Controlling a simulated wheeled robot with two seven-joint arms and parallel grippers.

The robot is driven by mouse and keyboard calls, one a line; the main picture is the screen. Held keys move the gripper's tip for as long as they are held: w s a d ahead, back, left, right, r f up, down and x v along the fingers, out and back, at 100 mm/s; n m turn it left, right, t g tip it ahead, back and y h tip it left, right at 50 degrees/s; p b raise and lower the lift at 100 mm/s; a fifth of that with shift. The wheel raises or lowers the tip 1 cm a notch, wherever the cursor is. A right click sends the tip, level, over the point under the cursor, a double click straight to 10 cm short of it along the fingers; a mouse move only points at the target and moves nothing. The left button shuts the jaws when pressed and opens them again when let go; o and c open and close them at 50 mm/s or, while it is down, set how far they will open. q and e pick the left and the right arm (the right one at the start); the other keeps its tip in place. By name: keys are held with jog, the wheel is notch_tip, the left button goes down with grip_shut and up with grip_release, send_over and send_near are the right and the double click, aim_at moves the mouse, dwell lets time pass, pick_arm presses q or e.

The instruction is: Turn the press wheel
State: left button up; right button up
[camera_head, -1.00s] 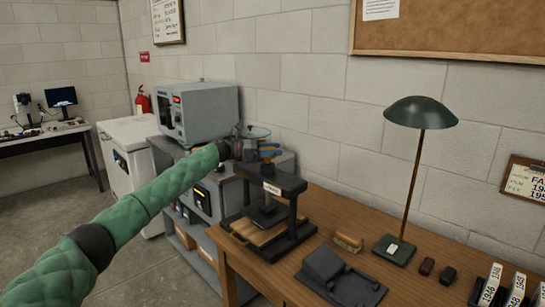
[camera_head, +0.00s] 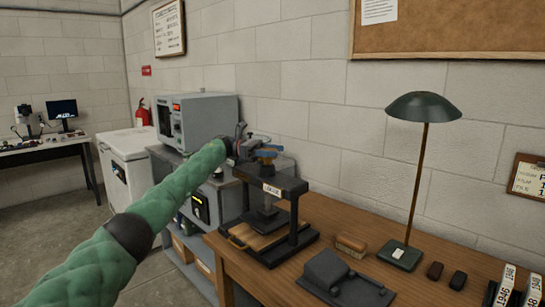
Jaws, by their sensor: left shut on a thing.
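The dark book press (camera_head: 291,186) stands at the left end of the wooden table, with a labelled top beam, two posts and a wooden board at its base. My green left arm comes in from the lower left. My left gripper (camera_head: 258,148) is above the press's top beam and is shut on the press wheel. The wheel is small in this view and largely hidden by the gripper, so its exact angle cannot be told. My right gripper is not in view.
On the table (camera_head: 325,222) are a brush (camera_head: 350,244), a dark grey device (camera_head: 342,277), a green lamp (camera_head: 422,108) and small dark blocks. A grey shelf with an oven-like box (camera_head: 205,120) stands behind my left arm.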

pick_arm(q)
jog(key=shift+m+g+b, duration=0.3)
jog(key=shift+m+g, duration=0.1)
jog(key=shift+g, duration=0.2)
jog(key=shift+y, duration=0.3)
jog(key=o, duration=1)
